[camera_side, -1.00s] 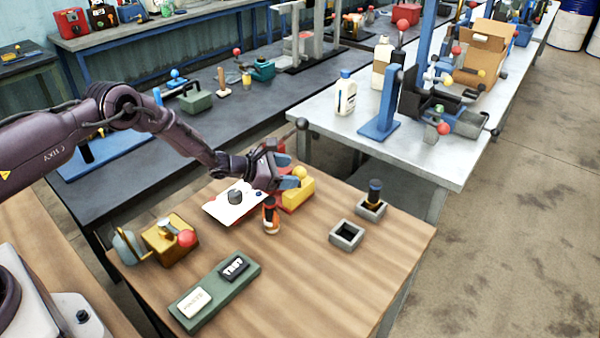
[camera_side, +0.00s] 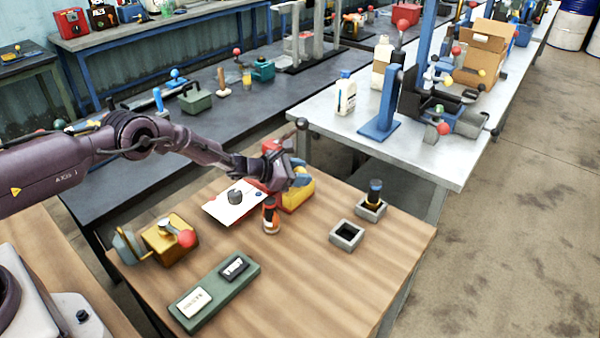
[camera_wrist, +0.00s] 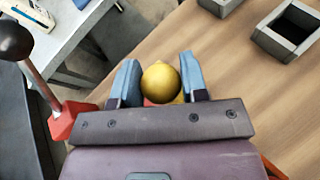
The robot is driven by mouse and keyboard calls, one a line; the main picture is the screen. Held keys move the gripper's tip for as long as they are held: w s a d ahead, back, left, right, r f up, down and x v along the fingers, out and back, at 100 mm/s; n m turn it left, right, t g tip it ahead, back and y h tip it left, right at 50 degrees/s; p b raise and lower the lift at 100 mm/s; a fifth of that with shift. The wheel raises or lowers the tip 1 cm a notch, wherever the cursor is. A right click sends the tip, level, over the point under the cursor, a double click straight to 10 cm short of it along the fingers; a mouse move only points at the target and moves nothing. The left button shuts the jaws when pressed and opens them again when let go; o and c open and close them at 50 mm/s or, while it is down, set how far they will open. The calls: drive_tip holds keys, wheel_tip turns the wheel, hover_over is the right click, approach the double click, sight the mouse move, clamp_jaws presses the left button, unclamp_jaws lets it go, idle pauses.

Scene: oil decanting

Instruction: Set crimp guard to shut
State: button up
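The crimp guard is not labelled in view. A yellow device (camera_side: 299,195) stands at the far edge of the wooden table, and a yellow ball knob (camera_wrist: 160,82) shows in the wrist view. A lever with a black ball (camera_side: 302,123) and a red block (camera_wrist: 72,119) stands beside my gripper. My gripper (camera_side: 298,176) is over the yellow device, pointing down. In the wrist view its two blue fingers (camera_wrist: 160,72) stand on either side of the yellow knob, apart from each other. Whether they touch the knob is unclear. In the side view my gripper mostly hides the knob.
Grey square holders (camera_side: 346,240) stand right, one holding a dark bottle (camera_side: 375,190). A brass device (camera_side: 165,240) and green tray (camera_side: 240,284) are left. The front right is clear.

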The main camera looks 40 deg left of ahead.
clamp_jaws()
drive_tip(key=shift+a, duration=2.4)
drive_tip(key=o, duration=0.7)
unclamp_jaws()
drive_tip(key=shift+o, duration=0.5)
drive_tip(key=shift+d, duration=0.1)
drive_tip(key=v, duration=1.3)
